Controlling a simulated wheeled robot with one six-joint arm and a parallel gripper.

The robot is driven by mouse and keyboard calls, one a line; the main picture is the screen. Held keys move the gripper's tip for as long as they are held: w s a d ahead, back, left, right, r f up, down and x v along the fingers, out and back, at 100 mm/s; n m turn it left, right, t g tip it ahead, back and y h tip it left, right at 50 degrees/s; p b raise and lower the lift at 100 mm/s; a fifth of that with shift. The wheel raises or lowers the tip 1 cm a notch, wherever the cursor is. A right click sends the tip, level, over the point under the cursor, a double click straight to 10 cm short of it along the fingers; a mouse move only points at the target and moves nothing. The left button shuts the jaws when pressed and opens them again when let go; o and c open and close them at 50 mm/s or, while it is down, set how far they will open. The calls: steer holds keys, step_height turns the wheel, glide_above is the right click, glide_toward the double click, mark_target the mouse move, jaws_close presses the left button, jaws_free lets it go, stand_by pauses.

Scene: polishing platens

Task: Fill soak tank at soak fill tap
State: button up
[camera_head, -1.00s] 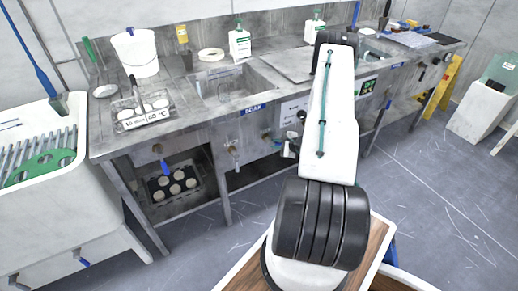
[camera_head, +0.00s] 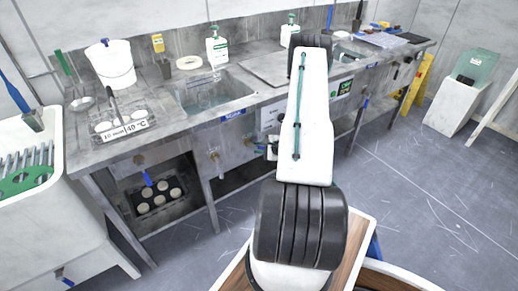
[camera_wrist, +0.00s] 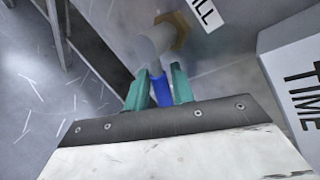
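In the wrist view the tap (camera_wrist: 160,42) has a pale body, a brass nut and a blue lever (camera_wrist: 161,92). A label ending in "ILL" (camera_wrist: 206,12) is beside it. My gripper (camera_wrist: 160,85) has teal fingers on both sides of the lever, with no clear gap, and appears shut on it. In the head view my arm covers much of this spot, and the gripper (camera_head: 272,149) shows only partly at the counter front.
Another tap (camera_head: 214,156) is on the front panel to the left. A white bucket (camera_head: 112,65), a rack of round pieces (camera_head: 121,125) and pump bottles (camera_head: 216,48) stand on the counter. A white panel marked "TIME" (camera_wrist: 300,85) is close right. Floor is free at right.

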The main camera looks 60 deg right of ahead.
steer(key=v, duration=0.7)
steer(key=shift+s+r, duration=0.15)
steer(key=shift+s, duration=0.05)
stand_by(7.1)
